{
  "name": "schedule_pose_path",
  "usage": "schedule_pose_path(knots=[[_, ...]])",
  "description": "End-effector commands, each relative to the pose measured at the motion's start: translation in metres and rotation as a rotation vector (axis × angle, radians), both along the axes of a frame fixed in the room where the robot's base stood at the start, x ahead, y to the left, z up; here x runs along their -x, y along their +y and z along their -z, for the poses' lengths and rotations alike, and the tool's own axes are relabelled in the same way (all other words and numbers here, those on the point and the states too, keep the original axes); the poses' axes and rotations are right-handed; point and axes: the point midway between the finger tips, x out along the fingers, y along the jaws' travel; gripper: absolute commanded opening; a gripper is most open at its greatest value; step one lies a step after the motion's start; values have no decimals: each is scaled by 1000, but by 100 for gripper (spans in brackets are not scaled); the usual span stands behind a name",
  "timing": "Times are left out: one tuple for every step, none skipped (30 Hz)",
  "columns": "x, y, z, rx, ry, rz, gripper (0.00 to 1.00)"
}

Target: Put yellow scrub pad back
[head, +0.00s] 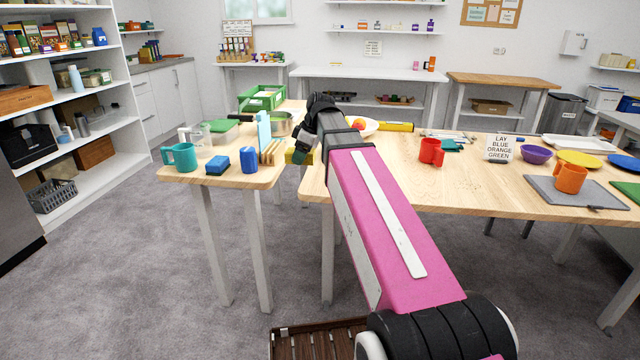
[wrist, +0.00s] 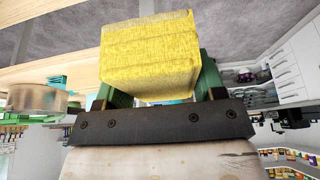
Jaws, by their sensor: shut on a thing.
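The yellow scrub pad (wrist: 150,52) fills the middle of the wrist view, between the green fingers of my gripper (wrist: 157,88). My gripper is shut on it. In the head view my gripper (head: 301,157) is beyond my pink arm link, in the gap between the two wooden tables, and a bit of the yellow pad (head: 309,158) shows beside it.
The right table (head: 430,190) holds a red mug (head: 431,151) and dishes.

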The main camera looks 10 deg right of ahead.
Motion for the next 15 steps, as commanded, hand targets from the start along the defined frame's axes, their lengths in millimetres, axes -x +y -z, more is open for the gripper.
schedule_pose_path(knots=[[0, 0, 0, 0, 0, 0, 35], [0, 0, 0, 0, 0, 0, 35], [0, 0, 0, 0, 0, 0, 35], [0, 0, 0, 0, 0, 0, 35], [0, 0, 0, 0, 0, 1, 35], [0, 0, 0, 0, -1, 1, 35], [0, -1, 1, 0, -1, 1, 35], [-1, -2, 1, 0, 0, 2, 35], [-3, -5, 3, 1, 0, 2, 35], [-5, -8, 5, 1, 1, 3, 35], [-7, -11, 8, 1, 1, 3, 35], [-10, -17, 12, 0, 2, 4, 35], [-13, -23, 15, 0, 2, 5, 35], [-16, -28, 19, 0, 2, 6, 35], [-20, -35, 24, 1, 1, 5, 35]])
